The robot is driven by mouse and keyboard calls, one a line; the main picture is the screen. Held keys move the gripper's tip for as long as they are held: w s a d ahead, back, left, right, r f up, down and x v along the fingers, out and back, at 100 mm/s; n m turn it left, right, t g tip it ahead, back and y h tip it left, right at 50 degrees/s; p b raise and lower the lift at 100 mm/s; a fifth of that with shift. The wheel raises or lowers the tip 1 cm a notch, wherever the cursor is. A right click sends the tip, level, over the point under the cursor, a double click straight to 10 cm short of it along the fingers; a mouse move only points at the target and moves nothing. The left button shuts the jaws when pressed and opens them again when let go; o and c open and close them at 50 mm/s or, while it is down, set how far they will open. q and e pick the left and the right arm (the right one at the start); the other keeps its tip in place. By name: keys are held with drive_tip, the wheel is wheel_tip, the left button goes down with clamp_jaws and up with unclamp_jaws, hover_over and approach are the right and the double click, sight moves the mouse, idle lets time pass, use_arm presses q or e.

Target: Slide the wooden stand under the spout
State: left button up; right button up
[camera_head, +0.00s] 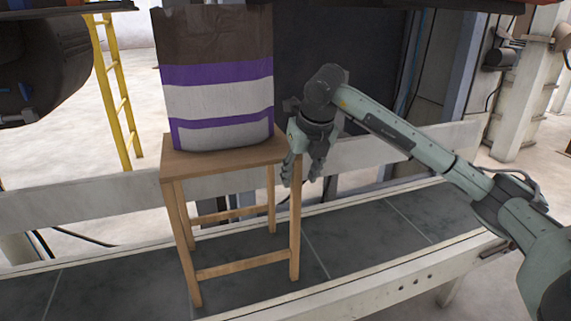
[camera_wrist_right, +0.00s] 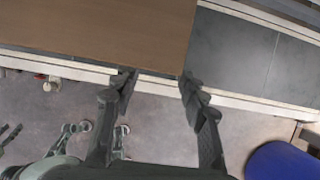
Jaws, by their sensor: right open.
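The wooden stand (camera_head: 196,163) stands upright on the dark belt of a conveyor, with light wooden legs and rails. Its flat top also shows in the right wrist view (camera_wrist_right: 105,32). A large brown bag with purple and white bands (camera_head: 222,100) stands on top; its upper end is out of frame. My right gripper (camera_head: 303,172) is open at the stand's right front corner, fingers pointing down. In the right wrist view its fingertips (camera_wrist_right: 157,80) lie either side of the stand's edge near the corner. I cannot tell if they touch it. The spout cannot be made out.
The grey conveyor belt (camera_head: 375,235) runs left to right with raised pale side rails (camera_head: 370,283); it is clear right of the stand. A yellow ladder (camera_head: 118,90) stands behind left. A blue rounded object (camera_wrist_right: 282,162) shows on the floor side in the wrist view.

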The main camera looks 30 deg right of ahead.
sight(296, 194)
drive_tip(key=shift+s, duration=0.25)
drive_tip(key=x, duration=0.7)
drive_tip(key=shift+w, duration=0.1)
use_arm(q)
drive_tip(key=s+f, duration=0.2)
drive_tip(key=shift+s+d+g, duration=0.1)
drive_tip(key=shift+s+g, duration=0.2)
drive_tip(key=shift+s, duration=0.05)
use_arm(e)
drive_tip(key=shift+w+f, duration=0.15)
drive_tip(key=shift+f, duration=0.2)
clamp_jaws()
